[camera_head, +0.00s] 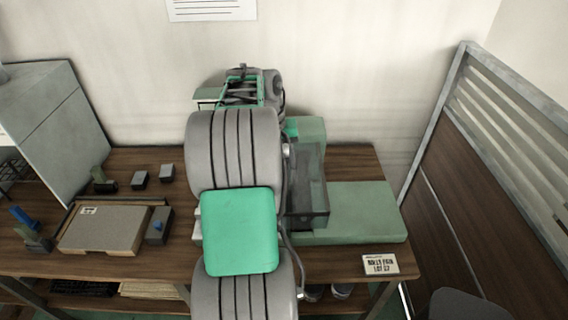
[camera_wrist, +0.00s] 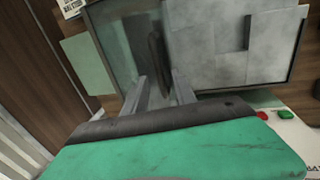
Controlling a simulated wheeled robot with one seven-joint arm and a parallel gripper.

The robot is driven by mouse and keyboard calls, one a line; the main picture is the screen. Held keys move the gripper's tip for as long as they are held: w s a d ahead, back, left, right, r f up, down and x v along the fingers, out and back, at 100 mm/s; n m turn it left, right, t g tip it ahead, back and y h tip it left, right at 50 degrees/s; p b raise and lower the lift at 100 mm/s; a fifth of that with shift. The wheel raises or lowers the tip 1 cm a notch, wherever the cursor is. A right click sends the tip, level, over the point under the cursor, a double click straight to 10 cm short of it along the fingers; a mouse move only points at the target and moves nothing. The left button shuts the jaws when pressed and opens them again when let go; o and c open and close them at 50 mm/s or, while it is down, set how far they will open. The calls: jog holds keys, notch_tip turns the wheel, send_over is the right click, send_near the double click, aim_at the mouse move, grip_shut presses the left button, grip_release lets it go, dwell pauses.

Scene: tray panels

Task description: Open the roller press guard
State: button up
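The roller press has a pale green base (camera_head: 350,212) on the right of the bench, also seen in the wrist view (camera_wrist: 90,65). Its see-through dark guard (camera_head: 308,190) stands beside my arm and looks closed. In the wrist view the guard (camera_wrist: 118,40) is a clear panel with a dark upright bar, like a handle (camera_wrist: 157,62). My gripper (camera_wrist: 161,80) points at it with its two grey fingers apart. The bar appears between and beyond the fingertips; I cannot tell whether they touch. In the head view my arm hides the fingers and part of the press.
A red button (camera_wrist: 262,115) and a green button (camera_wrist: 286,114) sit right of my gripper. A grey panel (camera_wrist: 225,50) with a dark slot is beside the guard. A tan box (camera_head: 105,230) and small blocks lie left. A partition (camera_head: 480,170) stands right.

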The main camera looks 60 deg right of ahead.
jog(key=shift+f, duration=0.25)
jog(key=shift+c, duration=0.4)
grip_shut()
dwell(0.9)
